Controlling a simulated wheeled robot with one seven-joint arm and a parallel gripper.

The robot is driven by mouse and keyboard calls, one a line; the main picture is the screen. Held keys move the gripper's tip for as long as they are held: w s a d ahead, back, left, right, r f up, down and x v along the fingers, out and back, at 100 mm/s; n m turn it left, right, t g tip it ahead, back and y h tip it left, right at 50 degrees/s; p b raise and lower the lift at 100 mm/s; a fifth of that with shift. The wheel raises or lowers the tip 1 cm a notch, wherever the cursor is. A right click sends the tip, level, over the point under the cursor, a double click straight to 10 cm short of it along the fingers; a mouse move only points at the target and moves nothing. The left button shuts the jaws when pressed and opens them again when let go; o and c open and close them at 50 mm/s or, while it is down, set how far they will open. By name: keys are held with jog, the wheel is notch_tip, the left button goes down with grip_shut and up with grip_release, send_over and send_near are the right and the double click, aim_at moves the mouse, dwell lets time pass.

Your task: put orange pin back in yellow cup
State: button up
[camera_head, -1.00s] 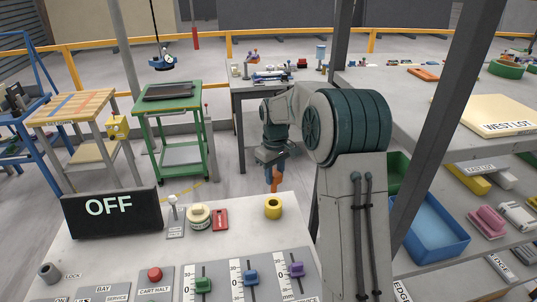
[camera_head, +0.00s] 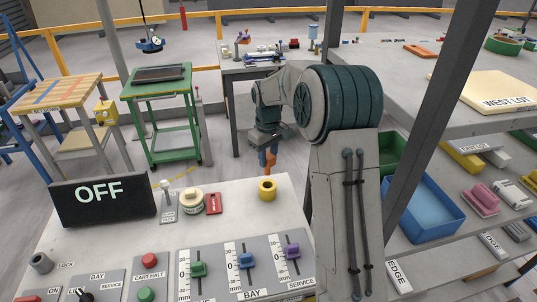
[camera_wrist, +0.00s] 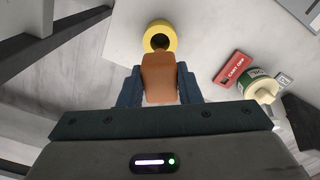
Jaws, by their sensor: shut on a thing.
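The yellow cup (camera_head: 267,189) stands upright near the far right corner of the pale slab, its round hole facing up. My gripper (camera_head: 267,152) hangs just above and behind it in the head view, shut on the orange pin (camera_head: 269,163). In the wrist view the orange pin (camera_wrist: 159,72) sits between the two blue fingers of my gripper (camera_wrist: 160,88). Its far end overlaps the near rim of the yellow cup (camera_wrist: 171,36). The pin's lower end looks just above the cup; I cannot tell whether they touch.
A cream-and-green round knob (camera_head: 190,202) and a red tag (camera_head: 214,203) lie left of the cup. The black OFF sign (camera_head: 103,201) stands at the left, with slider panels (camera_head: 222,277) in front. A steel post (camera_head: 440,110) rises at the right.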

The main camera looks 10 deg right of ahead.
jog(key=shift+f+b, duration=2.7)
jog(key=shift+f, duration=1.75)
jog(key=o, duration=1.2)
